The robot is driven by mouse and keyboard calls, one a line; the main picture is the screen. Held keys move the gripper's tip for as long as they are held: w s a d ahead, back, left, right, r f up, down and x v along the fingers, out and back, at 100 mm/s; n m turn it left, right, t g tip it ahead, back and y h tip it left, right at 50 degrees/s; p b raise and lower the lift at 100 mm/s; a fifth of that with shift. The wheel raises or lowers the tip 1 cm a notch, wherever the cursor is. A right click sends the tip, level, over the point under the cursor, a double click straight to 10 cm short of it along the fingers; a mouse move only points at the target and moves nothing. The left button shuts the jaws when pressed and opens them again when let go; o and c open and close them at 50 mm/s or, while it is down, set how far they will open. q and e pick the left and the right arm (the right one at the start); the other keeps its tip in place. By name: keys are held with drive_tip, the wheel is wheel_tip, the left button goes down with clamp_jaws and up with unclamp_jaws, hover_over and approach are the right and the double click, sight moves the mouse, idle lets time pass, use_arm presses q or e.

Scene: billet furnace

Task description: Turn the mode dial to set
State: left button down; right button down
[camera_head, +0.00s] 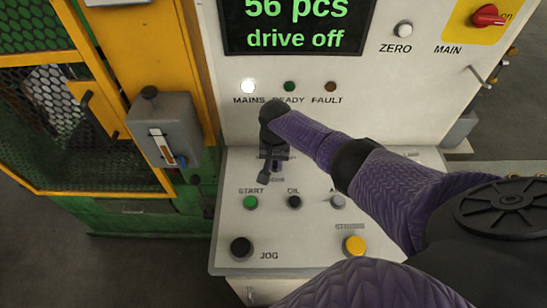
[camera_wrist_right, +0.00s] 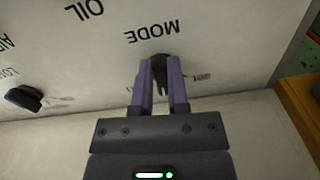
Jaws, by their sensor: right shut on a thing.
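The mode dial (camera_wrist_right: 161,60) is a small black knob on the light panel, under an upside-down MODE label in the right wrist view. The two purple fingers of my right gripper (camera_wrist_right: 161,72) are shut on it, one on each side. Its pointer direction is mostly hidden by the fingers. In the head view my right gripper (camera_head: 276,165) reaches down to the panel above the START and OIL buttons. The dial and its label are hidden there by the gripper and wrist. My left gripper is not in view.
The sloped console (camera_head: 320,245) carries a green START button (camera_head: 250,202), a black OIL button (camera_head: 294,202), a black JOG knob (camera_head: 241,247) and a yellow button (camera_head: 355,245). The display (camera_head: 295,25) reads "56 pcs, drive off". A grey switch box (camera_head: 165,132) stands left.

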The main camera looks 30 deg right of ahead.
drive_tip(key=shift+s+d+n, duration=0.1)
drive_tip(key=shift+n, duration=0.8)
drive_tip(key=shift+d+n, duration=0.1)
drive_tip(key=shift+n, duration=0.9)
drive_tip(key=n, duration=0.2)
drive_tip(key=shift+d+n+p, duration=0.2)
drive_tip(key=shift+n+p, duration=0.1)
drive_tip(key=shift+p, duration=0.05)
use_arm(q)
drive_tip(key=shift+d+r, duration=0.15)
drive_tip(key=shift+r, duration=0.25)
use_arm(e)
drive_tip(key=shift+d+n, duration=0.2)
drive_tip(key=shift+n, duration=1.6)
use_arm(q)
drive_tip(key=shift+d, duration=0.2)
use_arm(e)
drive_tip(key=shift+r, duration=0.1)
drive_tip(key=c, duration=0.6)
unclamp_jaws()
